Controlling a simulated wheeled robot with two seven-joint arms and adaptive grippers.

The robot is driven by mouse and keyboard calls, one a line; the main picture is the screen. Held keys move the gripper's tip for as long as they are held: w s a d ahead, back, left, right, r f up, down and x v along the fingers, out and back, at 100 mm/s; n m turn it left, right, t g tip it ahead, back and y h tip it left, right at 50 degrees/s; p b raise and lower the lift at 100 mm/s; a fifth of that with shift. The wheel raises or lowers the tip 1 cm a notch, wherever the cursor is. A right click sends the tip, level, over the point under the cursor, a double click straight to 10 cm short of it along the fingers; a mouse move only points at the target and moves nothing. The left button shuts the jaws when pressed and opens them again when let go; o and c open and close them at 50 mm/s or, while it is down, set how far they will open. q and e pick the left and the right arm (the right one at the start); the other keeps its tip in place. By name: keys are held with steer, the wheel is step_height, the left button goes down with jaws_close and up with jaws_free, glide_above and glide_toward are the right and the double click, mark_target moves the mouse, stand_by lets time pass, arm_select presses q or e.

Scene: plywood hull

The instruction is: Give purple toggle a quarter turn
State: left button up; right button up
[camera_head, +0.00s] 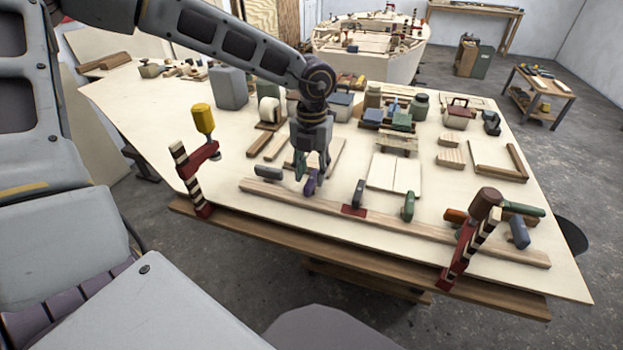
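The purple toggle (310,184) stands on a long wooden rail (430,228) near the front of the plywood table. My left gripper (312,170) points down right over it, with its dark fingers spread apart. The fingertips come close to the toggle's upper part and partly hide it; I cannot tell whether they touch it. My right gripper is not in view.
Along the rail stand a dark toggle (358,191), a green toggle (407,206) and a blue-grey toggle (519,232). A striped clamp with a yellow handle (203,118) and one with a brown handle (487,203) rise at the front edge. Blocks and jars crowd behind.

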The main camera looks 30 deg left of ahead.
arm_select(q)
steer(key=shift+f, duration=1.45)
jaws_close()
